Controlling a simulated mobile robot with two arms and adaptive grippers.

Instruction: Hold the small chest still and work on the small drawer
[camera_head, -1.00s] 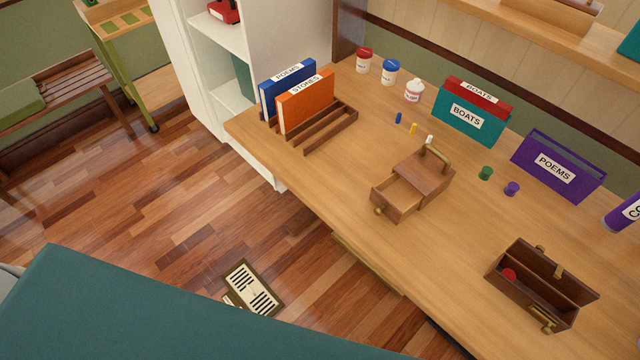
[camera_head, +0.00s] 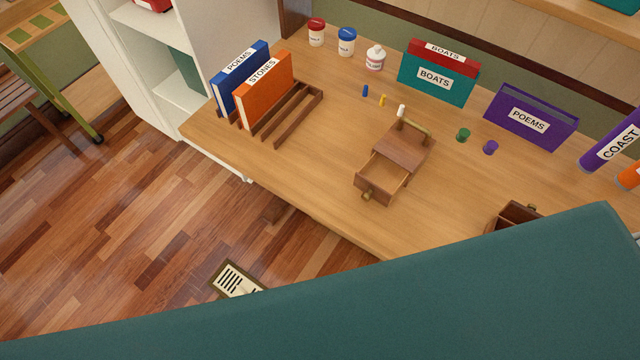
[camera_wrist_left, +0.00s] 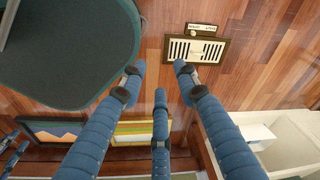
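The small chest (camera_head: 405,150) is brown wood with a brass handle on top and stands on the desk in the head view. Its small drawer (camera_head: 383,178) is partly pulled out toward the desk's front edge and looks empty inside. A brass knob (camera_head: 367,196) is on the drawer's front. My left gripper (camera_wrist_left: 157,82) shows in the left wrist view with its blue fingers spread, empty, above the floor. Neither gripper shows in the head view, and nothing touches the chest.
A wooden rack (camera_head: 290,110) with books is left of the chest on the desk (camera_head: 330,195). Small pegs, jars and book boxes line the back. A dark open box (camera_head: 512,215) is mostly hidden by a teal surface across the lower view. A floor vent (camera_wrist_left: 197,50) lies below.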

